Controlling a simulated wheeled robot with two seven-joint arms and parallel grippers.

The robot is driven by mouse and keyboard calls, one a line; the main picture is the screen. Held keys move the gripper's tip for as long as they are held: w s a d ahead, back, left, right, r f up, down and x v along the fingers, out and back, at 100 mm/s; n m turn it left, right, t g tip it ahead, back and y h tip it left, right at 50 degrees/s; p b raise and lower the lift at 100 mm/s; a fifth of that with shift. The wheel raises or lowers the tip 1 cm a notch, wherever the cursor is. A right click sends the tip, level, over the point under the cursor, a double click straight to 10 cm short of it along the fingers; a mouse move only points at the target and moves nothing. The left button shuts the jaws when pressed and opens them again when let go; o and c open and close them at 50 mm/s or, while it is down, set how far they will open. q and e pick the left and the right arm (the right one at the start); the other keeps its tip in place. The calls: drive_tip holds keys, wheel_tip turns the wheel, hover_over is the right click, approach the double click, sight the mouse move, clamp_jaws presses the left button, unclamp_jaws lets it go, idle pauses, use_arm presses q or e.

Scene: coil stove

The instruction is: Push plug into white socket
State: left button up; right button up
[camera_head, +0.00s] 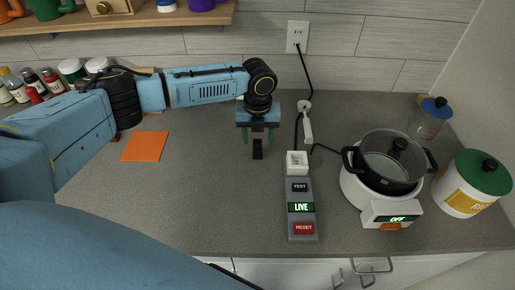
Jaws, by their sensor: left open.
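A white socket (297,158) sits at the far end of a grey power box (302,225). The box has a TEST button, a green LIVE display and a red RESET button. A slim white piece with a rounded far end (308,128), which looks like the plug, lies just beyond the socket and slightly to its right, apart from it. A black cord runs near it to the stove. My left gripper (258,143) is open, left of the socket and white piece. A small dark part shows between its fingers; I cannot tell what it is. My right gripper is out of view.
A white coil stove (355,190) showing OFF carries a black pot (388,165) at right. Jars (472,184) stand farther right. A wall outlet (297,36) feeds a black cord. An orange square (145,146) lies at left. The counter left of the box is clear.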

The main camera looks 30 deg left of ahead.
sight(257, 142)
use_arm(q)
wheel_tip(257, 142, down, 4)
drive_tip(key=shift+f, duration=0.2)
drive_tip(key=shift+c, duration=0.3)
drive_tip(key=c, duration=1)
drive_tip(key=shift+r, duration=0.1)
